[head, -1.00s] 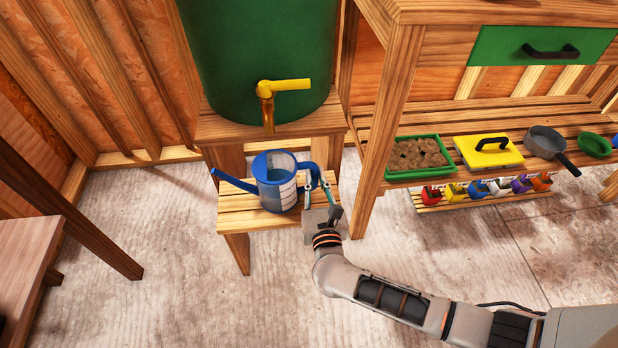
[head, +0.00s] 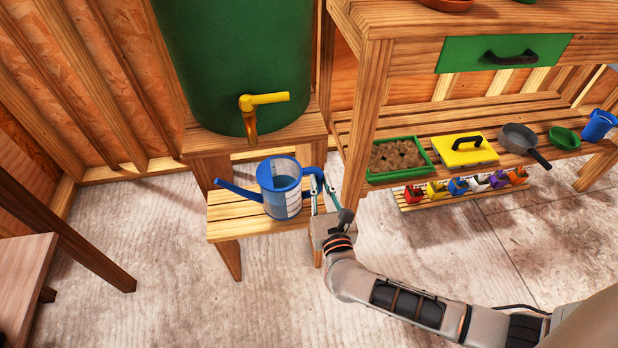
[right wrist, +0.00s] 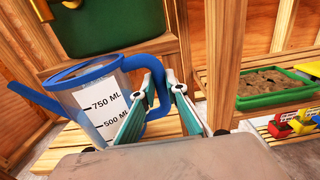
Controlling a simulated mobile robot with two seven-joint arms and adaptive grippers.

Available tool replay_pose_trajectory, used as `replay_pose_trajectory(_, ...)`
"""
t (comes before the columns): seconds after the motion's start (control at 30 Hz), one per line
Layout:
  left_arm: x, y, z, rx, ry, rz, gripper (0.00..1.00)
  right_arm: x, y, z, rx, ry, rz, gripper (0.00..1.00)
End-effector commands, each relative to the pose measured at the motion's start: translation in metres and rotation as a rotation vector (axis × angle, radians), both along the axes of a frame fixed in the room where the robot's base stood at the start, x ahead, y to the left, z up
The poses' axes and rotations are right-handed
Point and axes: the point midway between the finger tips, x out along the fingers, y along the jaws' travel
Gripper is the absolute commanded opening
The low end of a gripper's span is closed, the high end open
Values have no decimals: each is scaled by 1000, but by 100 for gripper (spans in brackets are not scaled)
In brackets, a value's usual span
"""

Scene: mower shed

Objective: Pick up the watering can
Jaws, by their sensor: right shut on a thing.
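The watering can (head: 281,197) has a clear body with a blue rim, a blue spout pointing left and a blue handle on the right. It is upright over the small slatted wooden stool (head: 228,222). I cannot tell whether its base touches the slats. My right gripper (head: 317,187) is shut on the can's handle. In the right wrist view the fingers (right wrist: 161,98) are on either side of the blue handle (right wrist: 153,72), and the can's body (right wrist: 98,95) shows volume marks. My left gripper is not in view.
A green barrel (head: 235,60) with a yellow tap (head: 264,101) stands behind the can. A workbench leg (head: 362,130) is close to the right of my gripper. The bench's lower shelf holds a green soil tray (head: 400,158), a yellow-lidded box and a pan. Open floor lies in front.

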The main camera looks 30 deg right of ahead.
Motion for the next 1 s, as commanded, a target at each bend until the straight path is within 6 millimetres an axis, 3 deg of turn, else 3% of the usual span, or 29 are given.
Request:
replay_pose_trajectory(0.6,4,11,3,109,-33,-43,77,-55,-50,5,1,-8,-1,0)
replay_pose_trajectory(1.0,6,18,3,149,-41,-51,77,-79,-71,4,1,-7,-1,0)
